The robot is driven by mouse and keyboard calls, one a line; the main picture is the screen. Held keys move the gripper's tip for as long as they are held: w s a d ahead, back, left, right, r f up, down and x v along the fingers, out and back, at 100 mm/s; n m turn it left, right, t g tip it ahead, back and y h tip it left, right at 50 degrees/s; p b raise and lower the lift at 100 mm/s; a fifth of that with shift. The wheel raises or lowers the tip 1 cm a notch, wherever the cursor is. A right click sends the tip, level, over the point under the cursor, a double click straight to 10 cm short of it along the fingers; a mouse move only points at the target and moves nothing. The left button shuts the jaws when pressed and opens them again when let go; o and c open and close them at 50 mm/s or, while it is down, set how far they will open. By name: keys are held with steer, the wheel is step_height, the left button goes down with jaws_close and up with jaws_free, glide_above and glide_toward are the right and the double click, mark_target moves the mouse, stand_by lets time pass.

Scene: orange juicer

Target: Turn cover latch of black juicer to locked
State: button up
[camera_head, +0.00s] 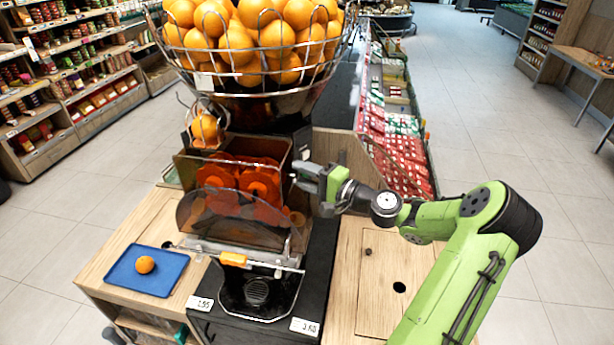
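The black juicer (262,110) stands on the counter, with a wire basket of oranges on top. Its smoky transparent cover (235,215) sits in front of the orange-red squeezing parts (235,182). My gripper (300,176) comes in from the right and points left, at the upper right edge of the cover housing. The fingers look slightly spread, but the tips overlap the housing edge. I cannot tell whether they touch or hold anything. The cover latch cannot be made out apart from the gripper and housing.
A blue tray (168,282) with one orange (145,265) lies on the wooden counter (115,245) at the left. An orange-handled part (233,259) is below the cover. A wooden counter top (362,280) is on the right. Red produce crates (390,150) stand behind my arm.

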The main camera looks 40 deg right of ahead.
steer(key=b+v, duration=0.2)
steer(key=v, duration=1.3)
steer(key=shift+s, duration=0.35)
steer(key=shift+d, duration=0.15)
